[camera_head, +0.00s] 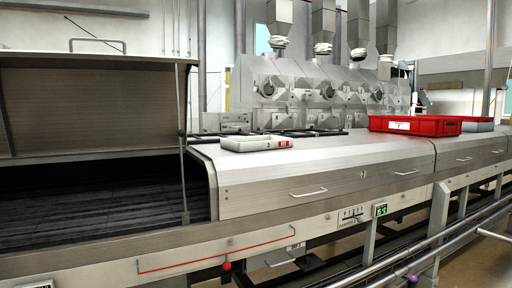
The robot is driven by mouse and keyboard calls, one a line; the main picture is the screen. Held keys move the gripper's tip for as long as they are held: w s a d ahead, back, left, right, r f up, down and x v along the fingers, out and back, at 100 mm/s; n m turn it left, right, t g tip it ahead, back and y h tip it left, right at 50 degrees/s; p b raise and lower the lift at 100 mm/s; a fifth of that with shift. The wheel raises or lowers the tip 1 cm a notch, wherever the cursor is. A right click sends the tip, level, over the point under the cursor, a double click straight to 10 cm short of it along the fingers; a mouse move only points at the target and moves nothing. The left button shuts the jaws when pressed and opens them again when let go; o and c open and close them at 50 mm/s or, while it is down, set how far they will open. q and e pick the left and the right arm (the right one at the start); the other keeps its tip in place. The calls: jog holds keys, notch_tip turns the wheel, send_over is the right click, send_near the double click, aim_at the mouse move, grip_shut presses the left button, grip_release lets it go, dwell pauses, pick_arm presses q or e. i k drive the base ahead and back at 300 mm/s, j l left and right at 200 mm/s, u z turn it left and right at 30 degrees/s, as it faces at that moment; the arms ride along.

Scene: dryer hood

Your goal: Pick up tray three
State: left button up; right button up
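A small pale grey tray (257,144) lies flat on the closed metal dryer hood (320,170), near the hood's left end. Its front side carries a dark mark that looks like a 3 and a red label. Neither of my grippers shows in the head view, and nothing touches the tray.
A larger red tray (440,127) with a white label sits farther right on the hood. A grey tray (478,126) is partly hidden behind it. At left, a raised hood lid (95,105) stands over a dark opening. Metal rails (430,247) run along the front right.

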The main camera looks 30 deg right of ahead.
aim_at(240, 145)
jog(key=u, duration=0.3)
jog(key=l+u, duration=0.65)
jog(key=l, duration=0.2)
jog(key=l+u, duration=0.2)
jog(key=l, duration=0.7)
jog(key=k+l+u, duration=0.2)
jog(key=l, duration=0.7)
jog(key=i, duration=0.1)
